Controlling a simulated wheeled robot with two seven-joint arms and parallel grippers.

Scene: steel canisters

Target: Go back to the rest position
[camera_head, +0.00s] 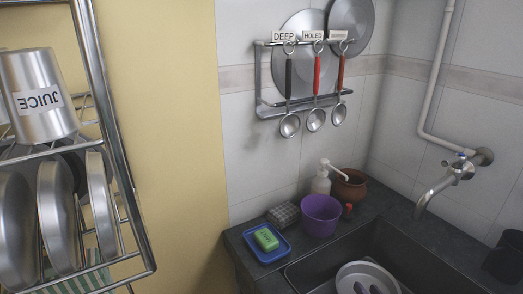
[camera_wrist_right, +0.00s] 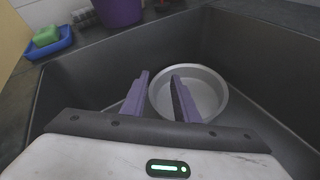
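My right gripper (camera_wrist_right: 159,75) shows in the right wrist view with its two purple-grey fingers apart and nothing held between them. Its fingers point over the sink toward a round metal pan (camera_wrist_right: 205,90). The right finger overlaps the pan in the picture and the left finger is just left of its rim; I cannot tell the height above it. The pan also shows at the bottom of the head view (camera_head: 350,272), with small dark shapes over it that may be my right fingertips. My left gripper is not in view.
The dark sink (camera_wrist_right: 240,40) surrounds the pan. On the counter are a purple cup (camera_head: 320,216), a blue tray (camera_head: 267,243) with green soap, a white pump bottle and a brown pot. A rack (camera_head: 110,120) at left holds a JUICE canister and plates. A tap (camera_head: 440,185) juts over the sink.

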